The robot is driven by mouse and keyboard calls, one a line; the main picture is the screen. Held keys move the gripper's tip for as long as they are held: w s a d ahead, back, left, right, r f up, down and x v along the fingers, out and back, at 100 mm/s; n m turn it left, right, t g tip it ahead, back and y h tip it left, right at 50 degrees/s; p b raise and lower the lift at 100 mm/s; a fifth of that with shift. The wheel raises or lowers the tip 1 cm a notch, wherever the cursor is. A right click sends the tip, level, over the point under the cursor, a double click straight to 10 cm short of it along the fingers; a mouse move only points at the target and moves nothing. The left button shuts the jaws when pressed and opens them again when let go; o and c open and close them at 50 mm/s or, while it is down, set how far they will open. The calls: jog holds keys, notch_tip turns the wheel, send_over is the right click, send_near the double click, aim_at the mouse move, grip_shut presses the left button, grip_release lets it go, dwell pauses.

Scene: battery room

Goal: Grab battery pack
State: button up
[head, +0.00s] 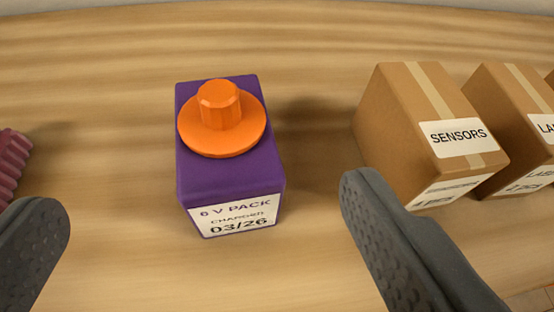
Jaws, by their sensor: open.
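The battery pack (229,170) is a purple block standing upright on the wooden surface, left of the middle of the head view. Its white label reads "6 V PACK", "03/26". On its top is an orange round disc with an orange knob (219,104). My gripper (205,200) is open and empty. Its two dark grey fingers show at the lower left and lower right, one to each side of the pack, and neither touches it.
A cardboard box labelled "SENSORS" (425,130) stands to the right, close to the right finger. Another cardboard box (515,120) stands beside it. A ridged maroon thing (10,163) is partly in view at the left edge. The wooden surface (300,40) behind the pack is clear.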

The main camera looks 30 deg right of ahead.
aim_at(216, 121)
jog(key=b+x, duration=0.1)
jog(key=x, duration=0.6)
jog(key=shift+w+f, duration=0.15)
jog(key=shift+f, duration=0.1)
jog(key=shift+r+b+x, duration=0.15)
jog(key=shift+b+x, duration=0.15)
jog(key=shift+x, duration=1.2)
jog(key=shift+r+b+x, duration=0.1)
jog(key=shift+b+x, duration=0.2)
jog(key=shift+x, duration=1.15)
jog(key=shift+w, duration=0.1)
jog(key=c, duration=1.7)
